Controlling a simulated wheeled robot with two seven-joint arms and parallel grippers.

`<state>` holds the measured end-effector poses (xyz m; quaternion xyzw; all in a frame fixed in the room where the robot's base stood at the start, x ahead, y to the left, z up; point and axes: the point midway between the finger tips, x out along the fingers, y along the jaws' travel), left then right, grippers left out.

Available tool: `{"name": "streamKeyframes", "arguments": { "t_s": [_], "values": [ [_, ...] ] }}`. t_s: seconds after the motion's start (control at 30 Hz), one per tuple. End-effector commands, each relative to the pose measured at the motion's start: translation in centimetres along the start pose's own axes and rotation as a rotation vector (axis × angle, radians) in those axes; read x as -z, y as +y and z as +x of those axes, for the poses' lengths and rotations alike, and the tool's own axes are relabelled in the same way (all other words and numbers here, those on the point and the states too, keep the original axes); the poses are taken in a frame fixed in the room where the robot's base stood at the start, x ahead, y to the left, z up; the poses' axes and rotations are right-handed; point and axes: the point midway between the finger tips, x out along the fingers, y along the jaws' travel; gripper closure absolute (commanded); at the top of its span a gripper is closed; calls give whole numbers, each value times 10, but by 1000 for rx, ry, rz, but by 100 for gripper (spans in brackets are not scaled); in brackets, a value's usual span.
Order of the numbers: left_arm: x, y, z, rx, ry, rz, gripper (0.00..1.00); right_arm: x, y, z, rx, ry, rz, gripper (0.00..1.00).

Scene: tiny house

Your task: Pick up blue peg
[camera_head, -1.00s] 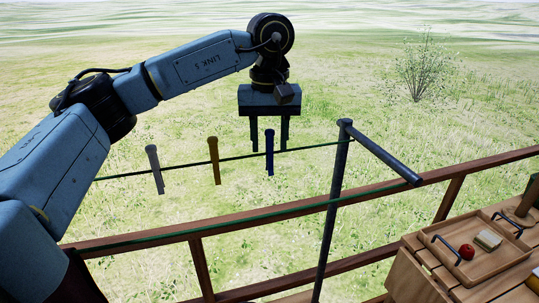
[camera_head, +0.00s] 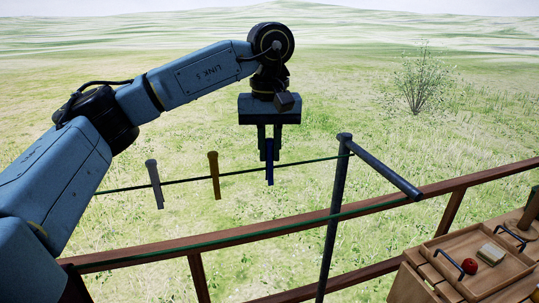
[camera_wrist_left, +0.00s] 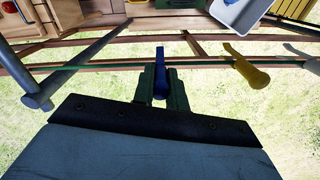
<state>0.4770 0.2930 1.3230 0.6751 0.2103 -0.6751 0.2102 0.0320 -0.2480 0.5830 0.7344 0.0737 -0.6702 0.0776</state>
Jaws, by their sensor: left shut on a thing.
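The blue peg (camera_head: 269,168) is upright on the green line (camera_head: 320,158), the rightmost of the three pegs there. My left gripper (camera_head: 269,157) comes down from above and is shut on the upper part of the blue peg. In the left wrist view the blue peg (camera_wrist_left: 160,75) sits between the two fingers (camera_wrist_left: 161,88), with its far end sticking out past them. The line still runs by the peg. My right gripper is in neither view.
An orange peg (camera_head: 214,175) and a grey peg (camera_head: 154,184) hang on the line to the left. A dark post with a crossbar (camera_head: 338,200) stands right of the gripper. A wooden railing (camera_head: 230,237) runs in front. A wooden tray (camera_head: 470,277) with small items is at lower right.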

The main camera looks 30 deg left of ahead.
Motion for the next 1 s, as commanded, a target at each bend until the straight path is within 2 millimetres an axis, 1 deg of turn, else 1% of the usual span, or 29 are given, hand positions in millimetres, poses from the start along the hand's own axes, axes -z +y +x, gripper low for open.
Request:
{"name": "streamKeyframes", "arguments": {
  "t_s": [0.17,0.27,0.37,0.57,0.6,0.7,0.8,0.9,1.0],
  "values": [
    [0,1,-30,-4,3,2,100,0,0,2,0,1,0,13],
    [0,1,-53,-4,4,2,100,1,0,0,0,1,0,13],
    [0,0,-80,-4,6,-1,100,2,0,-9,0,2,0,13],
    [0,0,-149,-4,7,-1,100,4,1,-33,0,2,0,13],
    [0,1,-163,-3,7,-1,100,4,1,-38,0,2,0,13],
    [-1,0,-194,-2,7,-2,100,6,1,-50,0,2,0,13],
    [-1,0,-220,-1,5,-1,100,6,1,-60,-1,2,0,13],
    [0,0,-241,-1,3,-1,100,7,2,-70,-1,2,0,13],
    [0,0,-255,0,2,0,100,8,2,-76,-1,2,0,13]
  ]
}}
